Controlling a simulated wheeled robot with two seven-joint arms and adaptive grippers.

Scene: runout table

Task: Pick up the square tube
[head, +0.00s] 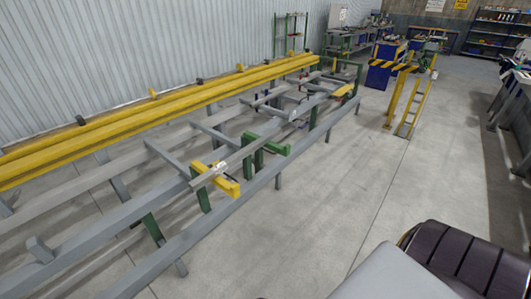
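A long, thin grey square tube (245,152) lies on the runout table (235,207). The tube's far end is hard to tell apart from the grey rails. Neither of my grippers is in view.
Long yellow beams (130,115) run along the table's wall side. Green brackets (265,147) stand up from the frame. A yellow ladder-like stand (411,108) is farther back right. The grey floor (340,205) right of the table is clear.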

